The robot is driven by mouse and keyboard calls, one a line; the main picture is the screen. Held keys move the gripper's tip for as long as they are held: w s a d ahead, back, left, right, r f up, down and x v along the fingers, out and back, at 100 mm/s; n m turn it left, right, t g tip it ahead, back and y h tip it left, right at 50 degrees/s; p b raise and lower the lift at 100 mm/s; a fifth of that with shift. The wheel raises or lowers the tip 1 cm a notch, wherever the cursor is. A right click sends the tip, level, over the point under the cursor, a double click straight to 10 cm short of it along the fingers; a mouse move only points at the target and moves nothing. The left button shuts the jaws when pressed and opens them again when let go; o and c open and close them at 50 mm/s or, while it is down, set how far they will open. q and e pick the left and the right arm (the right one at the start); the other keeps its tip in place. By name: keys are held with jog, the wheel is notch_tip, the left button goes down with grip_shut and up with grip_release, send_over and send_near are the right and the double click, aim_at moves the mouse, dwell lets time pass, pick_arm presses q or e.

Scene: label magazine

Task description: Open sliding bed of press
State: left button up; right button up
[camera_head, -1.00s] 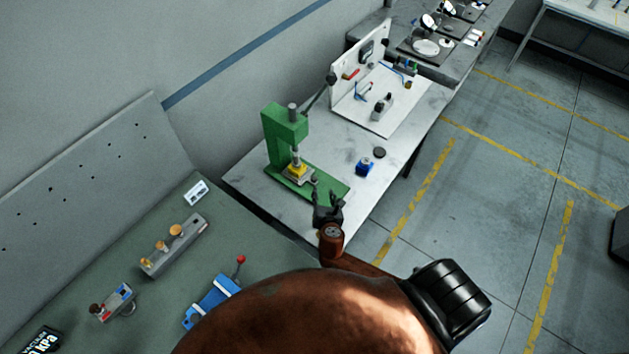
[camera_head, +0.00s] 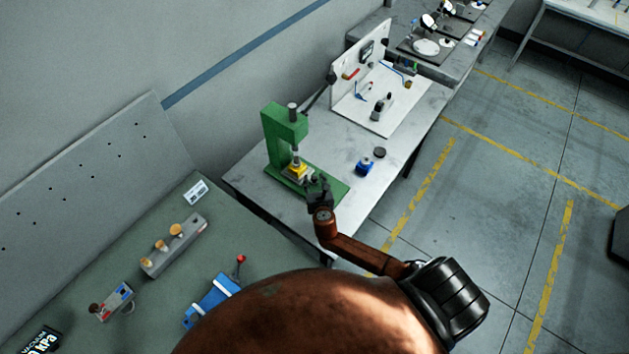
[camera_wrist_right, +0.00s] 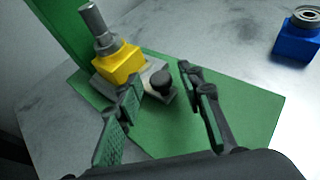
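The green press (camera_head: 284,135) stands on a grey table. A ram hangs over its yellow block (camera_head: 297,171), which sits on the sliding bed. In the right wrist view the yellow block (camera_wrist_right: 117,63) rests on the grey metal bed (camera_wrist_right: 148,75), with a dark round knob (camera_wrist_right: 161,80) at the bed's near end. My right gripper (camera_head: 319,187) is at the press's front side, above the green base plate. In the right wrist view its fingers (camera_wrist_right: 160,92) are spread apart, one on either side of the knob, with nothing gripped. My left gripper is out of view.
A blue block (camera_head: 365,168) and a dark round disc (camera_head: 379,152) lie right of the press. A white board fixture (camera_head: 375,108) stands behind. A green bench (camera_head: 150,215) with a blue clamp device (camera_head: 212,300) is at the near left.

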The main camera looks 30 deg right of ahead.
jog(key=shift+c, duration=0.7)
grip_shut()
